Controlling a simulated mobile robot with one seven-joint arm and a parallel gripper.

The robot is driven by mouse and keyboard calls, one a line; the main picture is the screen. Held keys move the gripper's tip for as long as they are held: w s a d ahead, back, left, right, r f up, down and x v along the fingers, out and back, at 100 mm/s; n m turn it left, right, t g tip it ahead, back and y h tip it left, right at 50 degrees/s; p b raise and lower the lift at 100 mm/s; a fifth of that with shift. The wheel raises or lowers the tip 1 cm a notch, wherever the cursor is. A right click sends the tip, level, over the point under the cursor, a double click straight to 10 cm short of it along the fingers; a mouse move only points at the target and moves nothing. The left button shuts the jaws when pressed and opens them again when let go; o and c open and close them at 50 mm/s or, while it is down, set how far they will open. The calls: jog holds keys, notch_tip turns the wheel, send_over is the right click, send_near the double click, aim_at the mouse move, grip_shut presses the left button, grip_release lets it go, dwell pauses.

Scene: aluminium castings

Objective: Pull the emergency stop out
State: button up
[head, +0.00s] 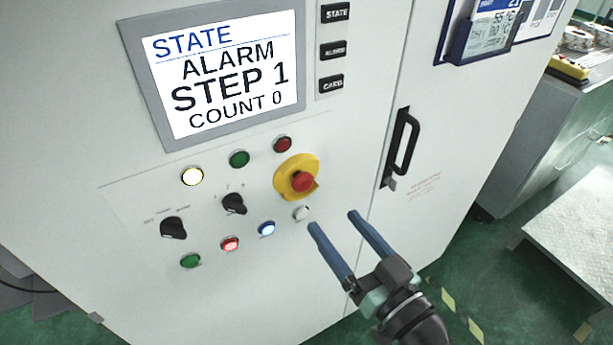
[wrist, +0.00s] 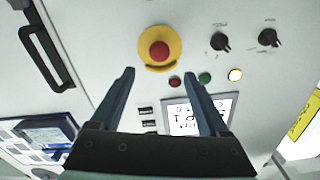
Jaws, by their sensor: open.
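The emergency stop is a red mushroom button (head: 302,182) on a round yellow base (head: 286,178), on the front of a pale cabinet. It also shows upper centre in the wrist view as a red button (wrist: 159,51) on its yellow base (wrist: 176,40). My gripper (head: 332,220) is open and empty, with two blue fingers. In the head view it is below and to the right of the button, apart from it. In the wrist view the open fingers (wrist: 163,80) point toward the panel, and the button appears beyond their tips, with nothing between them and it.
The screen (head: 228,72) reads ALARM, STEP 1, COUNT 0. Lit and unlit buttons and two black rotary switches (head: 234,203) surround the stop; a white button (head: 301,213) sits just below it. A black door handle (head: 403,143) sticks out to the right.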

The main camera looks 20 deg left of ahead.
aim_at(306, 184)
jog(key=p+x, duration=0.3)
jog(key=x, duration=0.6)
jog(key=shift+w+a+r+p, duration=0.15)
jog(key=shift+w+a+p, duration=0.1)
jog(key=shift+p, duration=0.15)
jog(key=shift+w+a, duration=0.3)
jog(key=shift+a, duration=0.05)
grip_shut()
dwell(0.5)
